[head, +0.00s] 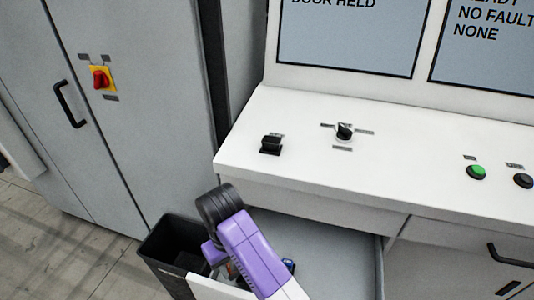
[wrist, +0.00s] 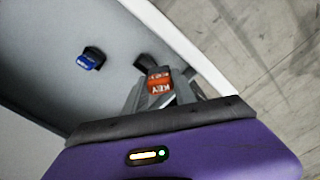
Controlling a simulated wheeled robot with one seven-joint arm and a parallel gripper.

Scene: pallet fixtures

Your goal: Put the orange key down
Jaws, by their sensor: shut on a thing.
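The orange key (wrist: 159,80), with a pale "KEY" label, is between the fingers of my gripper (wrist: 165,88) in the wrist view. My gripper is shut on it. Below them is the grey floor of an open drawer (wrist: 45,65), near its white front edge. I cannot tell whether the key touches the drawer floor. A blue key (wrist: 90,59) lies in the drawer, apart from my gripper. In the head view the drawer (head: 335,255) is pulled out under the console, and my purple arm mostly hides the gripper and the orange key.
A black bin (head: 165,245) stands left of the drawer. Above is a white console top (head: 265,185) with a black switch (head: 271,145), a rotary knob (head: 344,131) and a green button (head: 477,172). A grey cabinet (head: 150,130) with a red-and-yellow switch stands at left.

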